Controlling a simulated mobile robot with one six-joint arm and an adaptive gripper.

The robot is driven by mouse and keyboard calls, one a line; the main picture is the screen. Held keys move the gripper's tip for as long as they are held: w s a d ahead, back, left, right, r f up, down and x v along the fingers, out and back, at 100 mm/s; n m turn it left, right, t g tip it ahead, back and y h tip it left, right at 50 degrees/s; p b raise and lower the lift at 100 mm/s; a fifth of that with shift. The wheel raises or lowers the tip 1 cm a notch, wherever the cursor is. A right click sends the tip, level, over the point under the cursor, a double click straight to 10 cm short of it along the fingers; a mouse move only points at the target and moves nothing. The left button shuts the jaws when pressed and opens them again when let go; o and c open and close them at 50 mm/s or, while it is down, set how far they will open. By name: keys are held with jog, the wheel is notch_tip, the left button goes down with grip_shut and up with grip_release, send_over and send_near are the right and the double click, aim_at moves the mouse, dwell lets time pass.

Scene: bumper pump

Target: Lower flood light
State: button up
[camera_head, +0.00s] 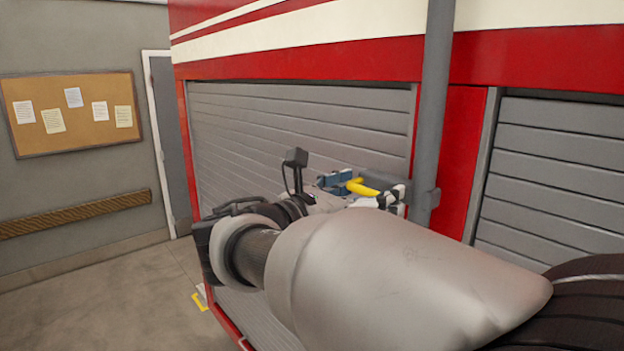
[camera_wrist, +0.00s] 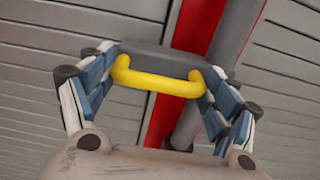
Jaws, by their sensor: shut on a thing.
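A yellow handle (camera_head: 365,187) sits beside a vertical grey pole (camera_head: 436,90) on the side of a red and white truck. The wrist view shows the yellow handle (camera_wrist: 158,85) as a U-shaped bar on a grey block (camera_wrist: 160,58). My gripper (camera_wrist: 160,63) is shut on the handle, with a blue-padded finger at each end of the bar. The pole (camera_wrist: 232,45) also runs up behind the right finger. The flood light itself cannot be made out in either view. My arm hides the lower part of the pole in the head view.
Grey roller shutters (camera_head: 300,120) flank the pole, with a red panel (camera_head: 462,150) between them. A cork board (camera_head: 75,108) and a wooden rail (camera_head: 75,212) are on the left wall. The floor (camera_head: 90,285) at left looks clear.

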notch_tip(320, 180, down, 11)
jog(key=b, duration=0.4)
jog(key=o, duration=1.2)
jog(key=shift+o, duration=1.4)
jog(key=shift+r, duration=0.1)
jog(key=v, duration=1.2)
